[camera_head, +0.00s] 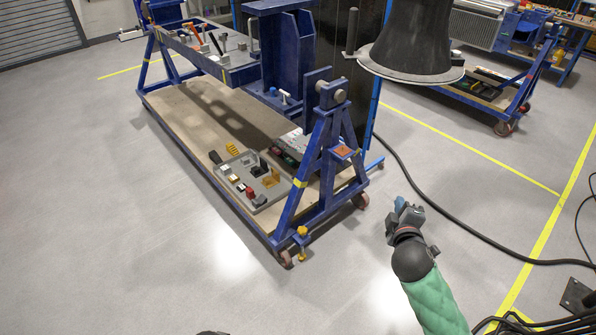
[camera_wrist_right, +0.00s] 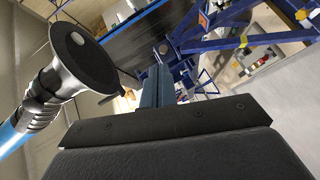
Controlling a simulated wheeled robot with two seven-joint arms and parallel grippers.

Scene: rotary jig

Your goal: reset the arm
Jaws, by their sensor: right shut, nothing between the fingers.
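The blue rotary jig (camera_head: 285,45) stands on a wheeled blue frame left of centre in the head view, its beam level and running back to the left. My right gripper (camera_head: 399,203) is in the head view, to the right of the jig's near end leg (camera_head: 308,180) and apart from it, over bare floor. It is shut and empty. In the right wrist view the shut fingers (camera_wrist_right: 157,86) point towards the blue frame (camera_wrist_right: 215,42) in the background. My left gripper is not in view.
A tray of small parts (camera_head: 262,200) lies on the jig's lower shelf (camera_head: 190,120). A black hood (camera_head: 412,45) hangs at the upper right and shows in the wrist view (camera_wrist_right: 88,55). A cable (camera_head: 440,212) crosses the floor. The left floor is clear.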

